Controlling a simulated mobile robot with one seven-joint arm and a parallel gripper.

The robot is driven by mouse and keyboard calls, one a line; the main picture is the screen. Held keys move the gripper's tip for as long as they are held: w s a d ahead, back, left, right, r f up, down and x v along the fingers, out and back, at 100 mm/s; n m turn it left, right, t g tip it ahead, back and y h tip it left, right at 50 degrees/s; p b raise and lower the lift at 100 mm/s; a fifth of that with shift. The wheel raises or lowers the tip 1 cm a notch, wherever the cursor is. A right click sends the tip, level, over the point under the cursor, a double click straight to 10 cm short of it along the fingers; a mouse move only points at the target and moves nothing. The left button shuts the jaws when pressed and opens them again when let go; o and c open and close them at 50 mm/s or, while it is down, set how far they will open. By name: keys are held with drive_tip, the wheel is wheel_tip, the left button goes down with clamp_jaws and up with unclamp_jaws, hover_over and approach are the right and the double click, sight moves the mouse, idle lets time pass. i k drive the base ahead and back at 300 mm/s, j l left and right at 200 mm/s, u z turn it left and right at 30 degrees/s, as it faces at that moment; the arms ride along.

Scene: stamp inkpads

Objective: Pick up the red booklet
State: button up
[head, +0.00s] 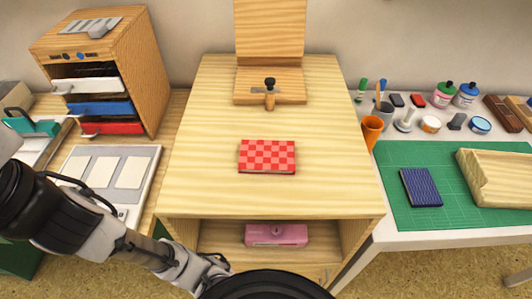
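The red booklet (267,156) has a red and pink checked cover. It lies flat on the light wooden table (205,150), near the middle of its top, with nothing on it. My arm comes in from the left and runs down to the lower middle of the head view. My gripper (213,268) seems to be at its low end, in front of the table and below its top, well apart from the booklet. Its fingers are not clear enough to tell whether they are open or shut.
A wooden stand (270,84) with a stamp is behind the booklet. A pink box (276,235) sits on the shelf below. A blue booklet (421,187) lies on the green mat (460,155) at right. A drawer cabinet (140,65) stands at left. The tabletop around the booklet is clear.

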sight(265, 157)
drive_tip(key=l+u, duration=0.1)
drive_tip(key=l, duration=0.3)
drive_tip(key=k+l+u, duration=0.1)
drive_tip(key=l, duration=0.3)
drive_tip(key=l+u, duration=0.15)
drive_tip(key=l, duration=0.25)
drive_tip(key=k+l+u, duration=0.1)
drive_tip(key=l, duration=0.25)
drive_tip(key=k+l+u, duration=0.1)
drive_tip(key=l, duration=0.3)
drive_tip(key=k+l+u, duration=0.1)
drive_tip(key=l, duration=0.25)
drive_tip(key=i+j, duration=0.2)
drive_tip(key=i, duration=0.2)
